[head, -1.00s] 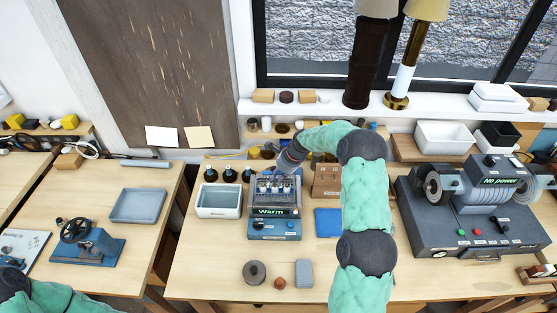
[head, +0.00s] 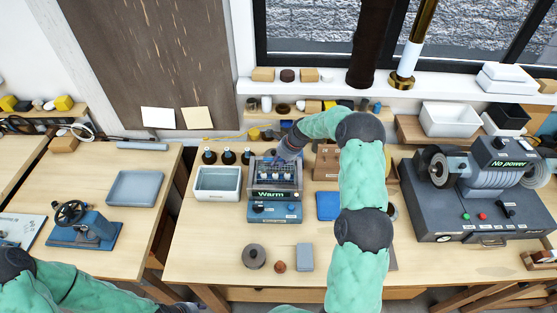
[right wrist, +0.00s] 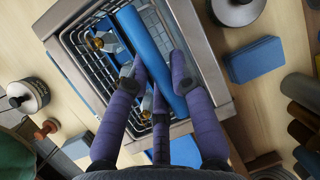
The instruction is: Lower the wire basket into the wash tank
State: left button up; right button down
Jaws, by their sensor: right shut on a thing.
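The wash tank (head: 274,208) is a blue unit with a metal rim and a "Warm" display on its front. The wire basket (head: 265,170) is at the tank's open top and holds small brass-coloured parts. In the right wrist view the basket's wire mesh (right wrist: 85,50) lies within the tank's metal rim (right wrist: 205,70), with a blue bar (right wrist: 150,55) across it. My right gripper (head: 285,156) is shut on the basket at this bar, with its fingers (right wrist: 158,72) over the mesh. How deep the basket sits is unclear. My left gripper (head: 182,308) shows only partly at the bottom edge.
A white tub (head: 218,184) stands left of the tank, with dark bottles (head: 228,157) behind. A blue pad (head: 328,206) lies to the right. A grey round part (head: 254,256) and a grey block (head: 305,257) lie in front. A grinder (head: 480,190) fills the right side.

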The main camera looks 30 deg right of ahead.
aim_at(279, 172)
jog(key=shift+f+b, duration=1.6)
jog(key=shift+f, duration=1.1)
jog(key=shift+f, duration=0.1)
jog(key=c, duration=1)
grip_release()
jog(key=shift+d+r, duration=0.15)
jog(key=shift+r, duration=0.2)
jog(key=v, duration=1.1)
jog(key=shift+s, duration=0.3)
jog(key=shift+r, duration=0.1)
